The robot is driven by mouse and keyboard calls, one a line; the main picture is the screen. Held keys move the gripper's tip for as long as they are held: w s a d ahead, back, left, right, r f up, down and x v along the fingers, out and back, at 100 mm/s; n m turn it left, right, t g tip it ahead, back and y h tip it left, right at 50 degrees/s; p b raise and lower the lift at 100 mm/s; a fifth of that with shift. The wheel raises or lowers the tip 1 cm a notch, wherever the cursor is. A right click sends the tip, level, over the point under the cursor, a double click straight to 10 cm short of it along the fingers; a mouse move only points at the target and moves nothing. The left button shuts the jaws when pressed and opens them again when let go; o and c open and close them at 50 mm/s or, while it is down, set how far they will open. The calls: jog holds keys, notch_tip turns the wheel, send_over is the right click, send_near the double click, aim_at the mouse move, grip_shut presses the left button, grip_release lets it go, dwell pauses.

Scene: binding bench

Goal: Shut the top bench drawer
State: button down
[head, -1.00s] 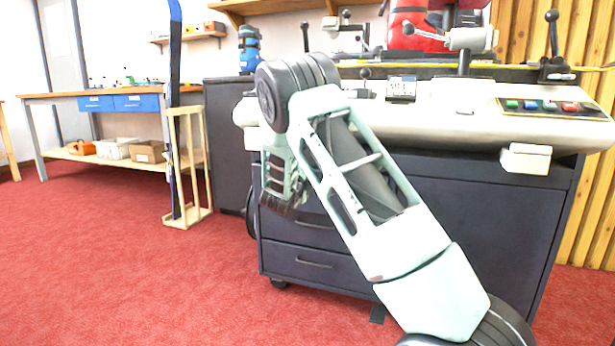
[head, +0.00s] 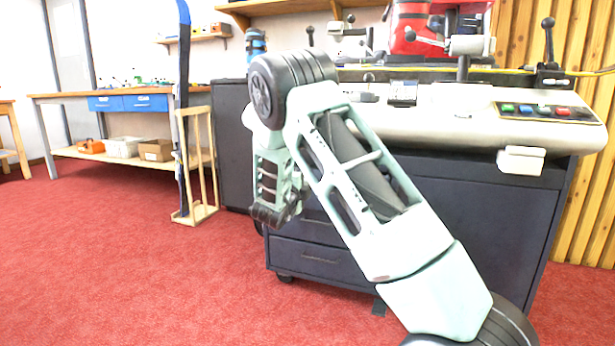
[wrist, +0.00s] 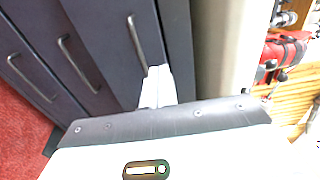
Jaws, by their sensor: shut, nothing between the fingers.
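The dark bench cabinet (head: 470,225) has a stack of drawers, largely hidden behind my arm in the head view. The top drawer (wrist: 110,25) shows in the wrist view, with its grey bar handle (wrist: 138,45). How far its front stands out from the cabinet I cannot tell. My gripper (wrist: 158,72) is shut and empty, its pale fingertips in front of the top drawer, close beside one end of the handle. Whether they touch the front is unclear. In the head view the fingers are hidden behind my arm.
Lower drawers show, with a middle handle (wrist: 78,62) and a bottom handle (wrist: 32,78). The pale machine top (head: 440,112) overhangs the cabinet. A wooden rack (head: 202,170) holding skis stands to the left. Red carpet (head: 110,250) is clear at front left.

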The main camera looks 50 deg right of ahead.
jog(key=p+v, duration=0.1)
jog(key=v, duration=0.3)
jog(key=shift+r, duration=0.1)
jog(key=c, duration=1.9)
grip_release()
jog(key=shift+s+a, duration=0.1)
jog(key=shift+a, duration=0.1)
jog(key=o, duration=0.4)
jog(key=shift+d+p, duration=0.15)
jog(key=shift+p, duration=0.3)
jog(key=s+d+f+n+t+y+p, duration=0.35)
jog(key=d+n+t+p, duration=0.25)
jog(key=d+n+p, duration=0.25)
jog(key=s+a+f+n+t+y+p, duration=0.25)
jog(key=s+t+y+p, duration=0.3)
jog(key=s, duration=0.45)
jog(key=b+x, duration=0.4)
jog(key=x, duration=1.3)
jog(key=shift+w+a+f, duration=0.25)
jog(key=shift+w, duration=0.05)
